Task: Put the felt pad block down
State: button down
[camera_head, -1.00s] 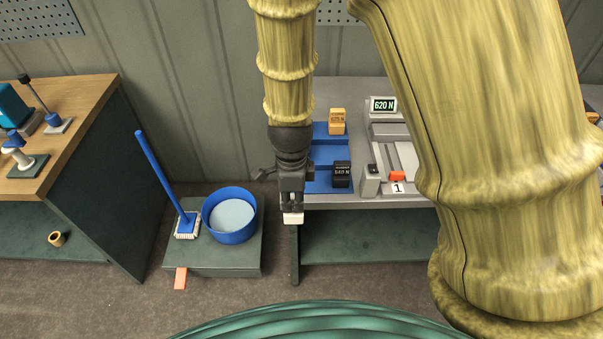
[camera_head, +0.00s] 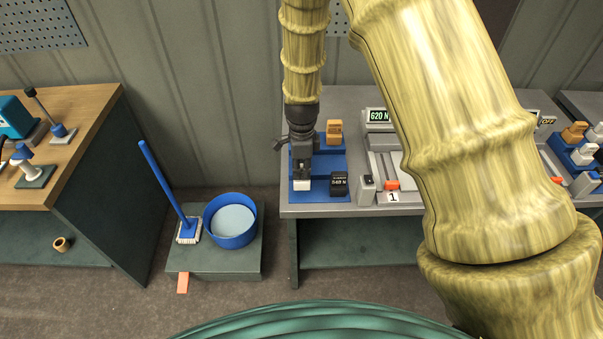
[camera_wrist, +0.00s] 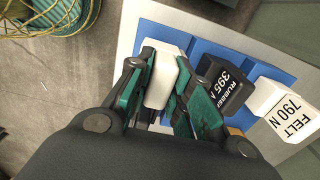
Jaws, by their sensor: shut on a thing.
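My gripper (camera_head: 302,172) points down over the left part of the blue tray (camera_head: 325,195) on the grey bench. It is shut on the white felt pad block (camera_head: 302,184). In the wrist view the held block (camera_wrist: 160,78) sits between the green finger pads, over or near the blue tray (camera_wrist: 155,37). No lettering shows on it. I cannot tell whether its underside touches the tray. A black block (camera_head: 339,184) marked rubber in the wrist view (camera_wrist: 222,82) stands to its right. Another white block (camera_wrist: 283,110) lettered FELT lies farther right in the wrist view.
An orange block (camera_head: 334,130) stands at the tray's back. A grey device with a 620 N display (camera_head: 377,116) is to the right. A blue tub (camera_head: 231,221) and brush (camera_head: 187,229) stand on a low platform left of the bench. My arm hides part of the bench.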

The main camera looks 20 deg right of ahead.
aim_at(301, 176)
jog(key=shift+f+p, duration=0.85)
jog(key=shift+f, duration=0.9)
jog(key=shift+f, duration=0.1)
jog(key=c, duration=1.3)
grip_release()
jog(key=shift+r+b, duration=2)
jog(key=shift+r, duration=4.15)
